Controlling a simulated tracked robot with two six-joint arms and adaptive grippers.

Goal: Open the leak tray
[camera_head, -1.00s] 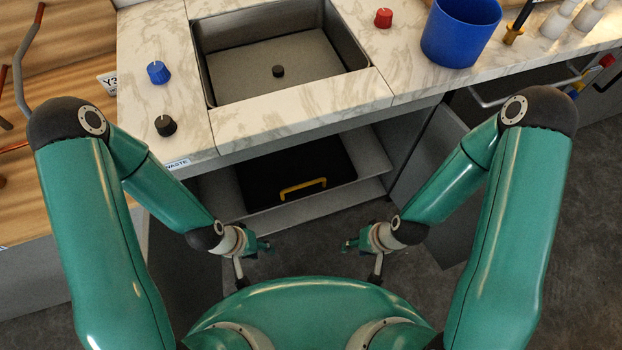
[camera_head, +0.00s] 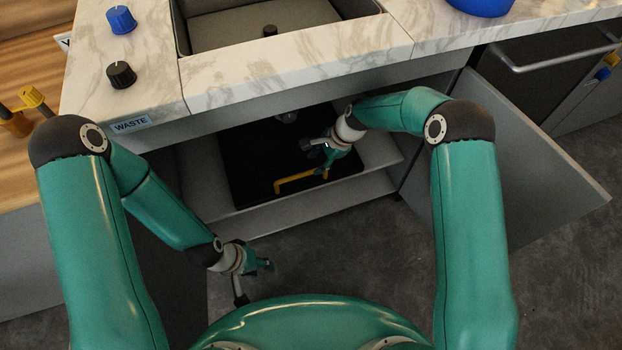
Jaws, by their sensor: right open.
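The leak tray (camera_head: 236,167) is a flat black tray with a yellow handle (camera_head: 290,180) on its front. It sits inside the open cabinet under the sink counter. My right gripper (camera_head: 326,168) is open at the right end of the yellow handle and partly covers it. I cannot tell whether it touches the handle. My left gripper (camera_head: 264,266) hangs low in front of the cabinet, apart from the tray; its finger gap is too small to make out.
The cabinet shelf (camera_head: 378,150) surrounds the tray. An open grey cabinet door (camera_head: 535,160) stands at the right. Above are the marble counter (camera_head: 300,62), the sink (camera_head: 190,30), a blue knob (camera_head: 121,19) and a black knob (camera_head: 121,74). The floor in front is clear.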

